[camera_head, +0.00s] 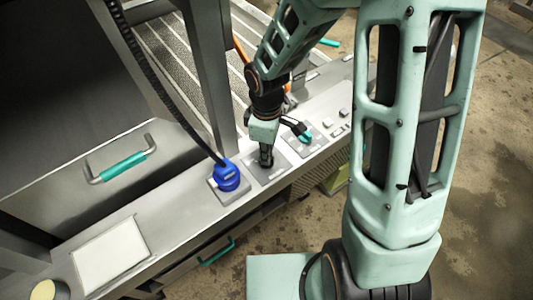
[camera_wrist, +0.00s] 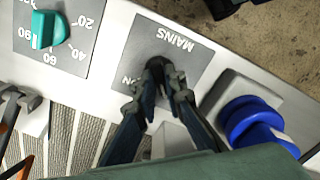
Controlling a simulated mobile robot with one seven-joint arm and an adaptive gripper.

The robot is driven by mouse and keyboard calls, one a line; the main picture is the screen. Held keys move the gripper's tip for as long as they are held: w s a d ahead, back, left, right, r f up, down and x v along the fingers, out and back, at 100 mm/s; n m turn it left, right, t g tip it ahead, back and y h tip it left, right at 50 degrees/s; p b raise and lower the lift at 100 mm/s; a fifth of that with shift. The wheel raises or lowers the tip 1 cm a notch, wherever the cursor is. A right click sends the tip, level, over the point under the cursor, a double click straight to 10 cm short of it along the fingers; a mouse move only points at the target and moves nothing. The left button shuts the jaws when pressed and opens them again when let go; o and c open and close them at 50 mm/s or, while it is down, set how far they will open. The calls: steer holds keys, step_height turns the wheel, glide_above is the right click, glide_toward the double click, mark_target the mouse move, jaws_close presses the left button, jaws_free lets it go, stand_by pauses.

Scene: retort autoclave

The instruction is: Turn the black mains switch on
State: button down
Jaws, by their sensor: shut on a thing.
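The mains plate is a grey square on the panel in the head view (camera_head: 254,170). In the wrist view the plate (camera_wrist: 184,60) carries the word MAINS and part of another label, which my gripper partly covers. My gripper (camera_head: 266,163) points down onto this plate. In the wrist view my gripper (camera_wrist: 164,76) has its fingertips close together around the small black mains switch (camera_wrist: 155,63) at the plate's middle. Most of the switch is hidden between the fingers, so its exact angle is hard to tell.
A blue plug (camera_head: 227,176) with a black coiled cable stands beside the plate; it also shows in the wrist view (camera_wrist: 250,122). On the other side is a teal dial (camera_wrist: 48,30) with numbers. A drawer handle (camera_head: 122,166) and a blank white plate (camera_head: 110,257) lie further left.

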steer(key=m+b, duration=0.1)
steer(key=m, duration=0.3)
steer(key=shift+f+b, duration=0.1)
steer(key=shift+b, duration=0.3)
steer(key=m+b, duration=0.2)
steer(key=m, duration=0.2)
steer(key=shift+m, duration=0.3)
steer(key=m+b, duration=0.1)
steer(key=m, duration=0.3)
steer(key=shift+m, duration=0.3)
steer(key=shift+m+b, duration=0.3)
steer(key=shift+m, duration=1.5)
steer(key=c, duration=2)
jaws_free()
